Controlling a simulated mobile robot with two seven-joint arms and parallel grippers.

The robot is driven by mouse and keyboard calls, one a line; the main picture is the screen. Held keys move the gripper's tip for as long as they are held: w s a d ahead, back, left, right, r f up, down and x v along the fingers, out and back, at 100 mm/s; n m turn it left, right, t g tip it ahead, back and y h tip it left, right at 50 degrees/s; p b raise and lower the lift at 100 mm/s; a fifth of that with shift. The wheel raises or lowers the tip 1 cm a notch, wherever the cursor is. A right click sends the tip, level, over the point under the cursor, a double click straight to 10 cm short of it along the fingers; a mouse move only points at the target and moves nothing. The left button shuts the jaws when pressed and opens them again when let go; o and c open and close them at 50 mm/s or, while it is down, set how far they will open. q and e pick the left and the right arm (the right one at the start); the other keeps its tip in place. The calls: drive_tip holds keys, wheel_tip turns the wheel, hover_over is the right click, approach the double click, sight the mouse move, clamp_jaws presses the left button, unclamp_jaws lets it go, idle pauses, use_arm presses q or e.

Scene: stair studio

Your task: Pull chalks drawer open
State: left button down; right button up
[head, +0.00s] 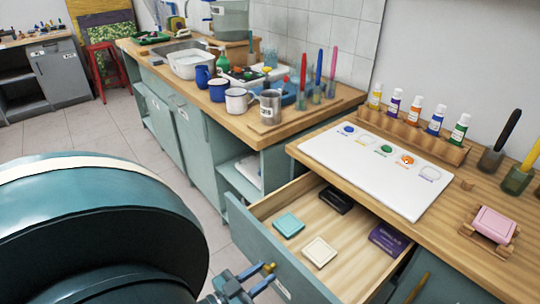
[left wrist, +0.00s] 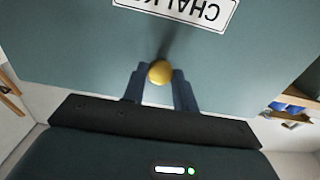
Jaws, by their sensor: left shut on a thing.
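The chalks drawer (head: 345,263) stands well open in the head view, pulled out from under the worktop. Its teal front (left wrist: 75,45) fills much of the left wrist view, with a white label (left wrist: 185,10) reading "CHALK", upside down and cut off at the top edge. A round yellow knob (left wrist: 160,72) sits on the front below the label; it also shows in the head view (head: 269,267). My left gripper (head: 263,275) is shut on the knob, one finger on each side. My right gripper is not in view.
In the drawer lie a teal box (head: 289,224), a cream box (head: 319,251), a black box (head: 336,199) and a purple box (head: 388,239). A white board (head: 375,175) with colour spots lies on the worktop above. Tiled floor (head: 120,135) is clear left of the cabinets.

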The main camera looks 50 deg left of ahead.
use_arm(q)
drive_tip(key=shift+s, duration=0.25)
drive_tip(key=c, duration=1.5)
unclamp_jaws()
drive_tip(key=o, duration=0.4)
drive_tip(key=s+a+b, duration=0.1)
drive_tip(key=s, duration=1.2)
